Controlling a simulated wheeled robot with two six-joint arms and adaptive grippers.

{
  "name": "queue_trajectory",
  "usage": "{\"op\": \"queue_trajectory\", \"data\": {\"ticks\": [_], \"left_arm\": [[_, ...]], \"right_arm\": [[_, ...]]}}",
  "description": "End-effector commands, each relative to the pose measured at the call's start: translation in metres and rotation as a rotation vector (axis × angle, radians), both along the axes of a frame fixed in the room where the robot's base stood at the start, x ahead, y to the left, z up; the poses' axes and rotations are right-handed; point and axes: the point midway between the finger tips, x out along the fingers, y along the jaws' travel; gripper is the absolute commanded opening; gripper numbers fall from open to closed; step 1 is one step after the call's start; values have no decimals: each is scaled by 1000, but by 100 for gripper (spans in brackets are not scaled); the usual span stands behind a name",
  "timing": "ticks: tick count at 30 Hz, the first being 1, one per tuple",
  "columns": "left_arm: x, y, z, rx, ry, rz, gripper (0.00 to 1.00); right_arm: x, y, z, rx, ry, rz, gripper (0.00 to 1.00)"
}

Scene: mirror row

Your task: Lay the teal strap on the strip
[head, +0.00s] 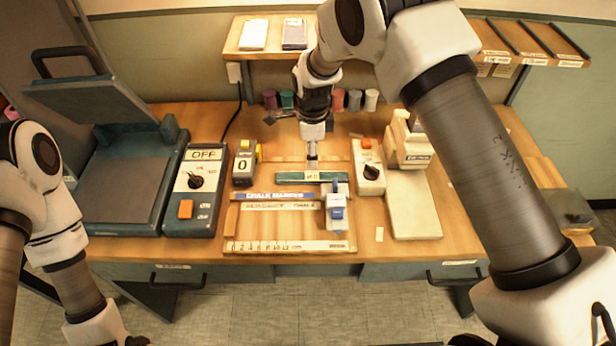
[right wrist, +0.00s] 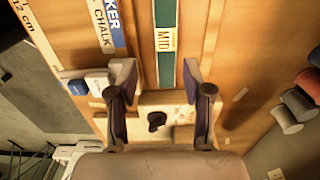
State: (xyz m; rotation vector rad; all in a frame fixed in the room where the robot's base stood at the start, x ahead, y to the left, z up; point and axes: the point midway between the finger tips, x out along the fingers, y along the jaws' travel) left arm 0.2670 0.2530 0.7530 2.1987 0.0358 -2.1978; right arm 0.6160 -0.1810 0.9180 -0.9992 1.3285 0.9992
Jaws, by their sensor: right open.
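The teal strap (head: 290,177) is a long flat teal bar lying crosswise on the wooden bench, with a pale label marked MID at its middle. My right gripper (head: 312,158) points down just above that middle. In the right wrist view the strap (right wrist: 165,70) runs up between the fingers of the open right gripper (right wrist: 158,75), which holds nothing.
A white-and-blue block (head: 337,208) stands close to the strap's right end. A switch box with a black knob (head: 369,172) is right of it, and a counter box marked 0 (head: 243,165) is left. A ruler (head: 290,246) lies at the front. Several coloured pots stand behind.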

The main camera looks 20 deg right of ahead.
Motion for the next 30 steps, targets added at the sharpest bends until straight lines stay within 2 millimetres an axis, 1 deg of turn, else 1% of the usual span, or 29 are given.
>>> {"op": "queue_trajectory", "data": {"ticks": [1, 3, 5, 11, 14, 16, 18, 24, 25, 26, 27, 29, 30], "left_arm": [[0, 0, -10, 0, 0, 0, 62], [0, 0, -11, 0, 0, 0, 62], [0, 0, -8, 0, 0, 0, 62], [0, 0, 4, 0, -1, 0, 62], [0, 0, 15, 0, -1, 0, 62], [0, 0, 16, 0, -1, 0, 62], [0, 0, 17, 0, -1, 0, 62], [0, 0, 16, 0, -1, 0, 62], [0, 0, 16, 0, -1, 0, 62], [0, 0, 16, 0, -1, 0, 62], [0, 0, 16, 0, -1, 0, 62], [0, 0, 16, 0, -1, 0, 62], [0, 0, 16, 0, -1, 0, 62]], "right_arm": [[0, 0, -11, 0, 0, 0, 50], [0, 0, -15, 0, 0, 1, 50], [0, 0, -21, 0, 0, 1, 50], [0, -2, -45, 1, 3, 0, 50], [1, -4, -62, 0, 4, 1, 50], [2, -4, -77, 0, 2, 2, 50], [2, -4, -85, 0, 1, 2, 50], [3, -4, -89, 0, -1, 1, 50], [3, -4, -89, 0, -1, 1, 46], [3, -4, -88, 0, -1, 2, 36], [3, -4, -88, 0, -1, 2, 22], [3, -4, -88, 0, -1, 2, 2], [3, -4, -88, 0, -1, 2, 2]]}}
